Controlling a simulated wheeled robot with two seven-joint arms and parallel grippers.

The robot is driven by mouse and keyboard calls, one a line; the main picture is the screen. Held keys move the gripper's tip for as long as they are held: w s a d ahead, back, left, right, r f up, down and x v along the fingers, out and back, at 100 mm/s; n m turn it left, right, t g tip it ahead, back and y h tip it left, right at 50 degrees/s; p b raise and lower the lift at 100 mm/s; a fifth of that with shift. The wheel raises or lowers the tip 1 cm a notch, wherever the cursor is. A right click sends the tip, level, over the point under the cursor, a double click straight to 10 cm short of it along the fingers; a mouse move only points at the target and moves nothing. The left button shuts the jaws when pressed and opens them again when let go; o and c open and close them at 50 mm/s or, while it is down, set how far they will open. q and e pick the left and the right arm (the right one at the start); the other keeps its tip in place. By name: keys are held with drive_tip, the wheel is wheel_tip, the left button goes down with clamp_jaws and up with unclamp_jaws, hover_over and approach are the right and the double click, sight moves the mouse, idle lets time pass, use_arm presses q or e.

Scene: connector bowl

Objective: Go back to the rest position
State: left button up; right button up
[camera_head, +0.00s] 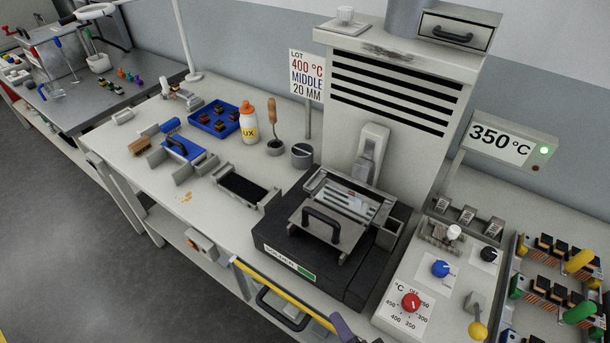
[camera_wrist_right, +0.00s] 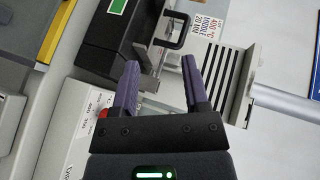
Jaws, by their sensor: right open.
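My right gripper (camera_wrist_right: 160,80) is open in the right wrist view, with its two purple fingers apart and nothing between them. In the head view only a purple part of it (camera_head: 343,328) shows at the bottom edge, in front of the bench and below the black machine. The black machine (camera_head: 290,243), with a tray and a black handle on top, stands on the bench beyond the gripper. In the wrist view the handle (camera_wrist_right: 175,28) shows past the fingertips, apart from them. My left gripper is not in view.
A yellow rail (camera_head: 285,293) runs along the bench's front edge, close to my right gripper. A control panel with a red knob (camera_head: 411,302) and a blue knob (camera_head: 440,268) is to the right. A blue tray (camera_head: 213,130), a bottle (camera_head: 248,122) and the open floor (camera_head: 70,250) are to the left.

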drive_tip(key=s+d+r+n+g+h, duration=0.1)
drive_tip(key=s+d+n+g+h, duration=0.4)
drive_tip(key=d+n+g, duration=0.6)
wheel_tip(320, 180, down, 23)
drive_tip(key=s+a+n+b, duration=0.2)
drive_tip(key=b, duration=0.3)
use_arm(q)
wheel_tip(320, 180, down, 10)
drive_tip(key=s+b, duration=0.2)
drive_tip(key=b, duration=0.3)
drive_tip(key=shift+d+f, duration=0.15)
use_arm(e)
drive_tip(key=s+d+f+g+h, duration=0.1)
drive_tip(key=s+d+f, duration=0.2)
drive_tip(key=s+f, duration=1.1)
wheel_tip(320, 180, down, 2)
drive_tip(key=shift+s+f, duration=0.15)
drive_tip(key=shift+s, duration=0.1)
